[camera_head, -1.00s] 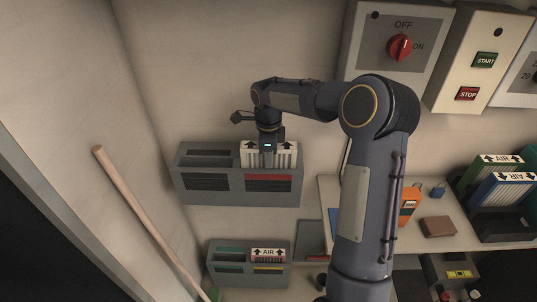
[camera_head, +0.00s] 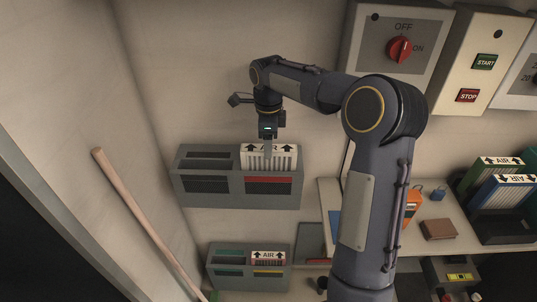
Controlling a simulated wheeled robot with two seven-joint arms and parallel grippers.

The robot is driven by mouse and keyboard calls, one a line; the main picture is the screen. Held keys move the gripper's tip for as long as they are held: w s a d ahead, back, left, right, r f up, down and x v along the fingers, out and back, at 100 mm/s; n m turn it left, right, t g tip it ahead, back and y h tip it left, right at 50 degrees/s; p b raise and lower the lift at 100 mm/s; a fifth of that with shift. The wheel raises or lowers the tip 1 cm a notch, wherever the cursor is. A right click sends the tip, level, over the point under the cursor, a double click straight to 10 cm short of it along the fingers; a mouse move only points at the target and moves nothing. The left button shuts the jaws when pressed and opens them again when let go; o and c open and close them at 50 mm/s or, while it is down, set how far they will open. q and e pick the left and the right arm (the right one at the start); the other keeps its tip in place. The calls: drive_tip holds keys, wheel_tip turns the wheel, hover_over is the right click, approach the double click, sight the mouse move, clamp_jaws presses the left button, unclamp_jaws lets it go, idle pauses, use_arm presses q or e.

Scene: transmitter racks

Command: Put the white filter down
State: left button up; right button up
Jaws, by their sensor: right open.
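The white filter (camera_head: 285,158) stands upright in the right rear slot of the grey wall rack (camera_head: 223,188). Its top edge carries a white label with black arrows and the word AIR, partly hidden by my gripper. My right gripper (camera_head: 267,150) is open and points down just in front of and above the filter's left half. It is not closed around the filter; whether a finger touches it I cannot tell. My left gripper is not in view.
A lower grey rack (camera_head: 232,283) holds another AIR filter (camera_head: 268,258). A wooden pole (camera_head: 140,211) leans at the left. At the right, a shelf holds a green filter (camera_head: 497,165), a blue filter (camera_head: 507,190) and a brown box (camera_head: 438,229). A switch box (camera_head: 376,52) hangs above.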

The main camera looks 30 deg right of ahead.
wheel_tip(320, 180, up, 6)
drive_tip(key=shift+f, duration=0.1)
drive_tip(key=shift+s+a+r+n, duration=0.1)
drive_tip(key=shift+s+r+n, duration=0.2)
drive_tip(key=shift+s+r, duration=0.05)
drive_tip(key=s+a+r+n+t+y, duration=0.1)
drive_tip(key=s+a+n, duration=0.1)
drive_tip(key=s+n, duration=0.4)
drive_tip(key=s+a+r+n+t+y, duration=0.15)
drive_tip(key=s+n, duration=0.25)
drive_tip(key=s, duration=0.4)
drive_tip(key=s+a+f+n+t, duration=0.1)
drive_tip(key=s+a+f+n, duration=0.3)
drive_tip(key=s+n, duration=0.2)
drive_tip(key=s+a+f+n+t+y, duration=0.1)
drive_tip(key=s+a+f+n+t, duration=0.1)
drive_tip(key=s+n, duration=0.4)
drive_tip(key=shift+s+a+f, duration=0.9)
drive_tip(key=shift+s+a, duration=0.05)
drive_tip(key=shift+s, duration=0.25)
